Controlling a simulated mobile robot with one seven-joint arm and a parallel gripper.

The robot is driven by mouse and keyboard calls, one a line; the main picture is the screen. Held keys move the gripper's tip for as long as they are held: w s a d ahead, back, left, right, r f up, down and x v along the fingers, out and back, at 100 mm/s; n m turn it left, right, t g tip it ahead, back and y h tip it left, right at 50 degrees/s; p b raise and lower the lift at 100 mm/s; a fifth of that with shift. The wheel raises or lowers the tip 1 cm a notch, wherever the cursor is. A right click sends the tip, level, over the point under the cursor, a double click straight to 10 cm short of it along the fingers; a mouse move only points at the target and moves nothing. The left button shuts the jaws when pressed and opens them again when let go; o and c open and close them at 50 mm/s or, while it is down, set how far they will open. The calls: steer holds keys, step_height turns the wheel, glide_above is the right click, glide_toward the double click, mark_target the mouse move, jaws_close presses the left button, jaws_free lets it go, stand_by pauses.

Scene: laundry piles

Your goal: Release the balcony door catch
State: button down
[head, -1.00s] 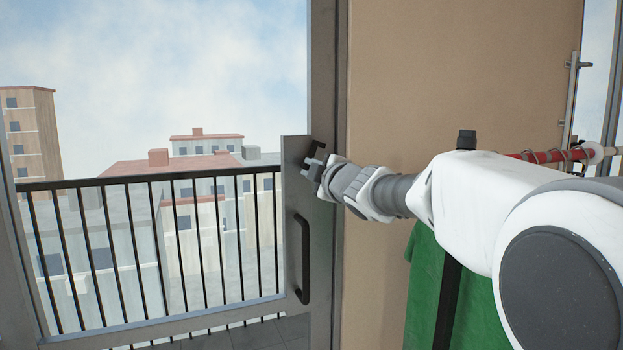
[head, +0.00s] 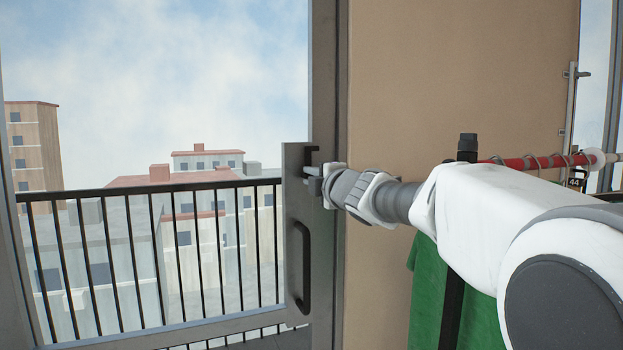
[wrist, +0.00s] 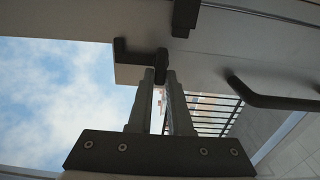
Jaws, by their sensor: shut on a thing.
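The balcony door catch (head: 308,156) is a small black lever on the grey metal plate at the door's right edge, above the black pull handle (head: 302,262). The catch also shows in the wrist view (wrist: 127,52) as a bent black piece. My gripper (head: 316,180) reaches the plate from the right, at the catch. In the wrist view its two fingers (wrist: 160,76) are close together on the catch's dark end, so it is shut on the catch. The fingers hide part of that end. The door looks closed in its frame.
A black balcony railing (head: 150,200) and buildings show through the glass. A tan wall panel (head: 450,100) stands right of the door frame. A green cloth (head: 425,290) and a red pole (head: 530,161) are near my arm at the right.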

steer(key=c, duration=0.8)
jaws_free()
steer(key=shift+c, duration=0.2)
steer(key=p+v, duration=0.2)
steer(key=v, duration=1.5)
steer(key=shift+s, duration=0.15)
steer(key=shift+d, duration=0.1)
